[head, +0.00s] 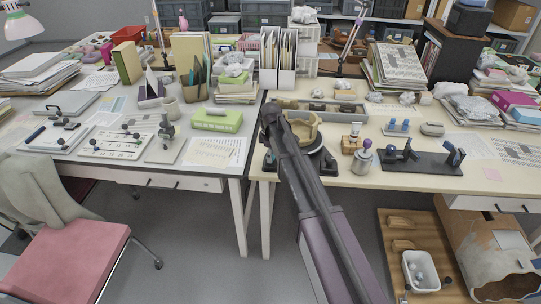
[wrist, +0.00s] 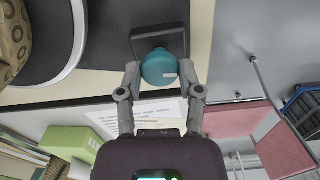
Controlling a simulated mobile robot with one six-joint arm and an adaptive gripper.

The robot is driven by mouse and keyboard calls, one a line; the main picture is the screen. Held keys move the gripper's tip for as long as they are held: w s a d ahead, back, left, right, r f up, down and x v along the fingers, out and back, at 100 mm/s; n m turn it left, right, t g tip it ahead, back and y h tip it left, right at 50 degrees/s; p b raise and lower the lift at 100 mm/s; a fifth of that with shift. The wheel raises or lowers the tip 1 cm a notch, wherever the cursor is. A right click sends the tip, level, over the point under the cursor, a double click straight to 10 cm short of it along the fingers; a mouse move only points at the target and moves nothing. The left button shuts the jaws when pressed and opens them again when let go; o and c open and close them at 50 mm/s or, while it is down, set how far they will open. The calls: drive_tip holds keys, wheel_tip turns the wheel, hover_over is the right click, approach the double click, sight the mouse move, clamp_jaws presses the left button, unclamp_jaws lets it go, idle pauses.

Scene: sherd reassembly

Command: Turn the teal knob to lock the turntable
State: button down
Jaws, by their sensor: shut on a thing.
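The teal knob (wrist: 163,68) sits between the two fingers of my gripper (wrist: 160,72) in the wrist view, with a finger against each side. A small pale mark shows on the knob. A dark bracket frames its far side, at the edge of the dark turntable base (wrist: 110,22). A pale ring of the turntable (wrist: 66,50) curves at the left. Part of a patterned brown vessel (wrist: 13,40) shows beyond it. In the head view, my arm crosses the turntable (head: 322,160) and the tan vessel (head: 303,127), and the knob is hidden.
A green box (head: 217,120) and papers lie left of the turntable. A jar (head: 362,158) and a dark stand (head: 425,162) are to its right. A grey tray (head: 335,110) lies behind it. A pink chair (head: 65,262) stands at the front left.

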drive_tip(key=m, duration=0.3)
drive_tip(key=shift+m, duration=0.4)
drive_tip(key=m, duration=0.4)
drive_tip(key=shift+s+m, duration=0.1)
drive_tip(key=shift+m, duration=0.2)
drive_tip(key=m, duration=0.4)
drive_tip(key=shift+m, duration=2.2)
drive_tip(key=shift+c, duration=1.3)
unclamp_jaws()
drive_tip(key=shift+n, duration=0.3)
